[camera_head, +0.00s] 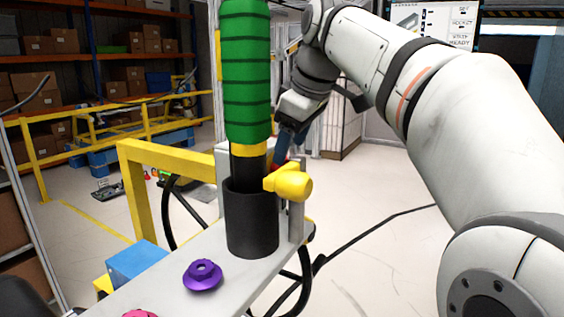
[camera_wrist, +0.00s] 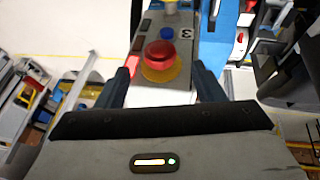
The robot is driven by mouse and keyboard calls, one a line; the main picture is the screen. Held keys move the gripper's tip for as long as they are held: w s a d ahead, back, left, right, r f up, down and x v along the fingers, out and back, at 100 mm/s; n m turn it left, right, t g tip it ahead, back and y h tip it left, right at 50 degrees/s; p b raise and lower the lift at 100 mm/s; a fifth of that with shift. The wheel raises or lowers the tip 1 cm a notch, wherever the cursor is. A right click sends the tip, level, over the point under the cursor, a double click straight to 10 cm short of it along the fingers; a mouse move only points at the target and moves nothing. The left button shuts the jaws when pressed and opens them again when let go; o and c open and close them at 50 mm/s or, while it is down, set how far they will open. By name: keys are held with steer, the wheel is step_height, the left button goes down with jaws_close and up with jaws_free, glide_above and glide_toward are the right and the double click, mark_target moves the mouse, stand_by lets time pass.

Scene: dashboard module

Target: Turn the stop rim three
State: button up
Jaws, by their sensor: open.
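In the wrist view, a red stop button (camera_wrist: 160,54) sits on a yellow round rim (camera_wrist: 166,75) on a narrow grey panel. A mark that looks like a 3 (camera_wrist: 186,33) is beside it. My gripper (camera_wrist: 161,69) is open, with one dark blue finger to each side of the button and a gap on both sides. It holds nothing. I cannot tell how far the fingertips are above the rim. In the head view my gripper (camera_head: 290,143) is partly hidden behind the green grip, and the stop button cannot be made out clearly.
In the head view a tall green grip (camera_head: 246,70) stands in a black holder (camera_head: 251,220) close to my arm. A yellow knob (camera_head: 288,183), a purple knob (camera_head: 202,275) and a yellow frame (camera_head: 135,190) are near. A blue button (camera_wrist: 167,33) is beyond the red one.

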steer(key=x, duration=0.5)
steer(key=shift+f, duration=0.15)
steer(key=shift+w, duration=0.1)
